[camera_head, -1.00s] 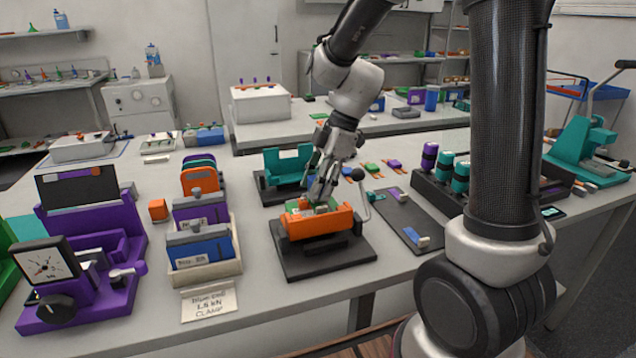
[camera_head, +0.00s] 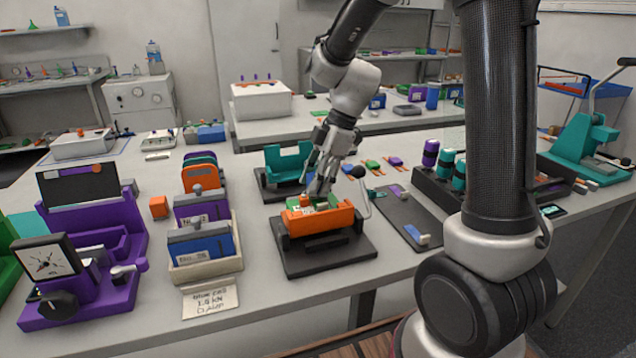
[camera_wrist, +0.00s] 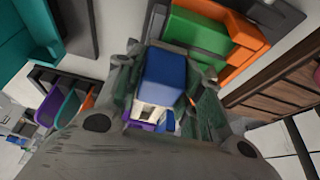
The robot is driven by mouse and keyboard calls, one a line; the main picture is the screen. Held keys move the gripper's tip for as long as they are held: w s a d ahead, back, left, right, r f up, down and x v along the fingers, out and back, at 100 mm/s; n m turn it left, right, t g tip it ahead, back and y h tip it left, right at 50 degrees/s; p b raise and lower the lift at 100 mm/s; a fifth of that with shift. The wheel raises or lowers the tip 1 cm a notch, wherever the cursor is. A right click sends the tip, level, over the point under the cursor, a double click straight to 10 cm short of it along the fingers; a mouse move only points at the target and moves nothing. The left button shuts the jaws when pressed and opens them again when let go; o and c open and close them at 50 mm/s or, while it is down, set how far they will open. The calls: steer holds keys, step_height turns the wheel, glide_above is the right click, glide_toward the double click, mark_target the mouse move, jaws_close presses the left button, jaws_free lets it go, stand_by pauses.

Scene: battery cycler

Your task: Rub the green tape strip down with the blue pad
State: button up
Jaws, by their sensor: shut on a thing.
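My gripper (camera_head: 319,190) reaches down over the orange fixture (camera_head: 328,221), which stands on a black base plate. In the wrist view it is shut on a block with a blue top and a white lower part, which I take as the blue pad (camera_wrist: 165,72). A green piece (camera_head: 297,198) lies inside the orange fixture. It also shows in the wrist view (camera_wrist: 197,38), just beyond the blue pad. I cannot make out a separate green tape strip on it, nor whether the pad touches the green piece.
A teal fixture (camera_head: 290,160) stands close behind the orange one. A dark tray (camera_head: 403,220) with small blocks lies to the right. A bin with a blue cell (camera_head: 205,247) and a purple tester (camera_head: 95,255) stand to the left.

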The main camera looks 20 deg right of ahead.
steer(key=shift+s, duration=0.1)
stand_by(0.3)
steer(key=shift+s+f, duration=0.15)
steer(key=shift+s, duration=0.55)
steer(key=shift+w, duration=0.1)
steer(key=shift+w, duration=0.7)
steer(key=shift+s+f, duration=0.1)
steer(key=shift+s, duration=0.7)
steer(key=shift+w, duration=0.8)
